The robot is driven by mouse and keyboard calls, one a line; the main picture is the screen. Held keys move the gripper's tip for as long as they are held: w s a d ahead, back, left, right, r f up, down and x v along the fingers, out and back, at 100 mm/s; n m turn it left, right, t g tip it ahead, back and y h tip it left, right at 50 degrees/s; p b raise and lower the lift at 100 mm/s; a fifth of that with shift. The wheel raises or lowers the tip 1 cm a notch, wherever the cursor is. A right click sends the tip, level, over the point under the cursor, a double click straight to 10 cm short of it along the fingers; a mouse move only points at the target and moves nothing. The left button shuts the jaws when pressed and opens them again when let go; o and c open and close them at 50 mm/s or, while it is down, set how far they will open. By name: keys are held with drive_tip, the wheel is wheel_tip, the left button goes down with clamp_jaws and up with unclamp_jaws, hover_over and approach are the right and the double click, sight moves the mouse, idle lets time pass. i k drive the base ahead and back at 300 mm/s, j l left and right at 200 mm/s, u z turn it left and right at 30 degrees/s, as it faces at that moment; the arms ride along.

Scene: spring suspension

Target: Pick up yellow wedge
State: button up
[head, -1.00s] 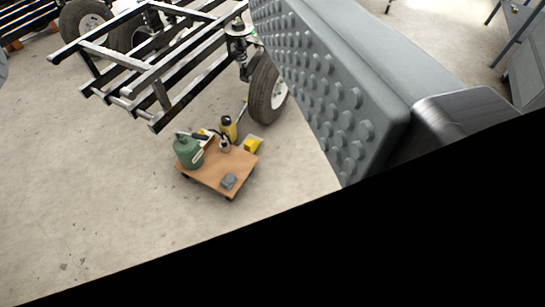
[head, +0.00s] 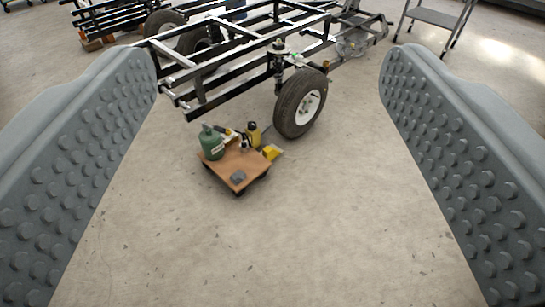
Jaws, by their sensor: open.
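My gripper (head: 268,85) is open, with one grey studded finger at each side of the head view. Nothing is between the fingers close up. The wedge lies well beyond them, near the middle of the gap.
The wooden dolly (head: 218,168) carries a green canister (head: 212,143), a yellow and black bottle (head: 253,134) and a grey block (head: 238,176). A vehicle frame (head: 215,88) with a wheel (head: 300,104) stands behind. A grey cart (head: 440,14) is at the back right. The floor in front is clear.

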sight(270, 152)
drive_tip(key=i+z, duration=0.25)
drive_tip(key=i, duration=1.95)
